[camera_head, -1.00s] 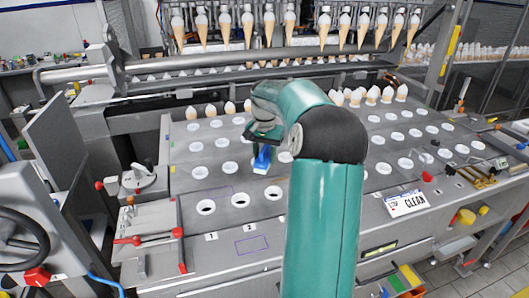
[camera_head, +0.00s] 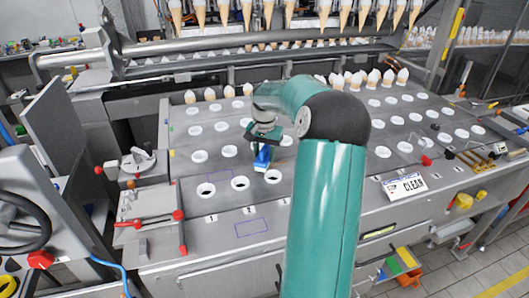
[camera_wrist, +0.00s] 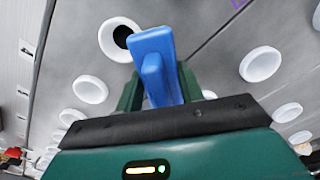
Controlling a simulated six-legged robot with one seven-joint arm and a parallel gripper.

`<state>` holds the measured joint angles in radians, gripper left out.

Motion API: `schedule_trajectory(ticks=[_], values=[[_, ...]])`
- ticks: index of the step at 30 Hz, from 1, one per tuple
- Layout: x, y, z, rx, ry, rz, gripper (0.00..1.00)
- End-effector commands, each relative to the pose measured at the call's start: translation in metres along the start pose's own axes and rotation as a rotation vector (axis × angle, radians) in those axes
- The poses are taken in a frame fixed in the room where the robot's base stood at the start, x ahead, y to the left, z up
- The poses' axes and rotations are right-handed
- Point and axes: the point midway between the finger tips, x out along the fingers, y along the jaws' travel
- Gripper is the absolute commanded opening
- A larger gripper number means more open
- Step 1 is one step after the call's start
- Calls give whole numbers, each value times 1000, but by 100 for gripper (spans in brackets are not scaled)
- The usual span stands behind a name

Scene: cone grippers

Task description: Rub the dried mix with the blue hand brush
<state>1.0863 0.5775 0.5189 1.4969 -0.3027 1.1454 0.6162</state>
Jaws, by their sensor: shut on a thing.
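The blue hand brush (camera_head: 262,158) is in my gripper, over the grey perforated plate (camera_head: 210,235) and just behind the front row of holes. My gripper (camera_head: 264,143) is shut on the brush. In the wrist view the brush (camera_wrist: 152,42) sticks out from between the green fingers (camera_wrist: 158,88), and its far end overlaps the edge of a white-rimmed hole (camera_wrist: 120,38). I cannot tell whether the bristles touch the plate. I cannot make out the dried mix. Part of the plate is hidden behind my arm.
White cones (camera_head: 365,80) stand in the back rows of holes, with more hanging above. Red-handled clamps (camera_head: 178,216) are at the left front. A CLEAN sign (camera_head: 404,186) lies at the right front. The plate's front left is bare, with a purple outlined rectangle (camera_head: 252,227).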

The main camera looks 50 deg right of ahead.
Motion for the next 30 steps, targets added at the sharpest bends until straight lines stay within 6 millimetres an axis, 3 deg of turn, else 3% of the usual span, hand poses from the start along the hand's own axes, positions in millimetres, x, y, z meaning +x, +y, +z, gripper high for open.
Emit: schedule_trajectory(ticks=[30], values=[[8,2,-2,1,0,0,19]])
